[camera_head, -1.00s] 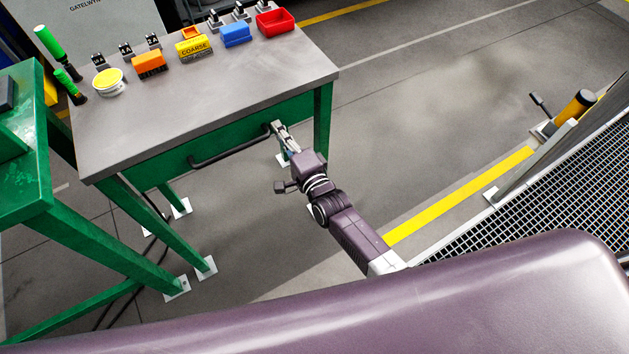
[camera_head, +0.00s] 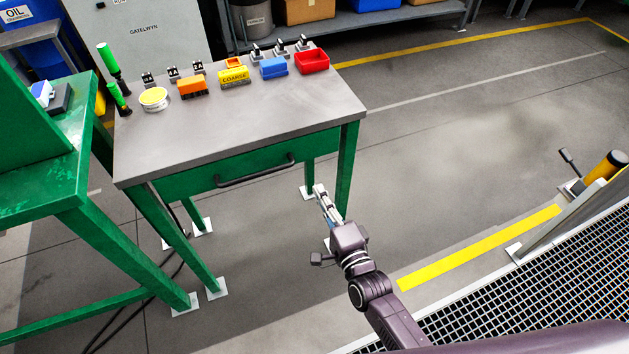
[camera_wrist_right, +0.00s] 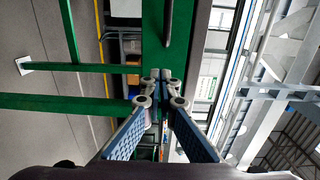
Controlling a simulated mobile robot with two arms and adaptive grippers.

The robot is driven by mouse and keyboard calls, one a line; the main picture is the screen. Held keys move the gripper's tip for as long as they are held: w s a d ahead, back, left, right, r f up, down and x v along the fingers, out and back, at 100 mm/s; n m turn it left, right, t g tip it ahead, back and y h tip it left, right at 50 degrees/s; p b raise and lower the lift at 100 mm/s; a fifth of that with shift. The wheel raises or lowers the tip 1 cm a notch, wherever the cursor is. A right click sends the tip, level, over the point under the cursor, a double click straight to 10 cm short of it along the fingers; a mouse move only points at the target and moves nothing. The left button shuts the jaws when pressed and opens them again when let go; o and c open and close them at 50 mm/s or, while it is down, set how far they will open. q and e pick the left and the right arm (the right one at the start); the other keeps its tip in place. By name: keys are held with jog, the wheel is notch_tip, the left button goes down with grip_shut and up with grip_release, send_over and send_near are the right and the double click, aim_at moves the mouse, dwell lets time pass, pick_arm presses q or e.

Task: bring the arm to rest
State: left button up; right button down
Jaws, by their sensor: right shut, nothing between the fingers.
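My right gripper (camera_head: 321,192) is shut and empty in the head view. It is in front of the workbench, below and to the right of the drawer's black handle (camera_head: 256,172), and apart from it. In the right wrist view the fingertips (camera_wrist_right: 162,78) meet in front of the green drawer front (camera_wrist_right: 152,45). The handle also shows there (camera_wrist_right: 168,22), above the fingertips. The green drawer looks closed under the grey bench top (camera_head: 232,125). My left gripper does not show in these views.
A green stand (camera_head: 45,190) is at left. A grating (camera_head: 550,270) lies at right. Open floor lies right of the bench.

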jog(key=s+d+f+n+g+h, duration=0.1)
jog(key=s+d+f+n+g, duration=0.2)
jog(key=s+f, duration=0.5)
jog(key=s+d+f+n+g+h, duration=0.1)
jog(key=s+d+f+n+g, duration=0.15)
jog(key=f, duration=0.95)
jog(key=s+d+f+n+g+h, duration=0.1)
jog(key=s+d+f+n+g, duration=0.2)
jog(key=s+f, duration=0.55)
jog(key=s+d+f+n+g+h, duration=0.1)
jog(key=s+d+f+n+g, duration=0.1)
jog(key=s+f, duration=0.3)
jog(key=s+d+f+n+g, duration=0.3)
jog(key=s+f, duration=0.3)
jog(key=s, duration=0.7)
jog(key=s+d+f+n+g+h, duration=0.1)
jog(key=s+d+f+n+g, duration=0.1)
jog(key=s, duration=0.7)
notch_tip(320, 180, down, 4)
jog(key=d+n, duration=0.1)
jog(key=d, duration=0.1)
jog(key=shift+s+d+r+g+h, duration=0.15)
jog(key=shift+s+d+g+h, duration=0.15)
jog(key=shift+s+g, duration=0.05)
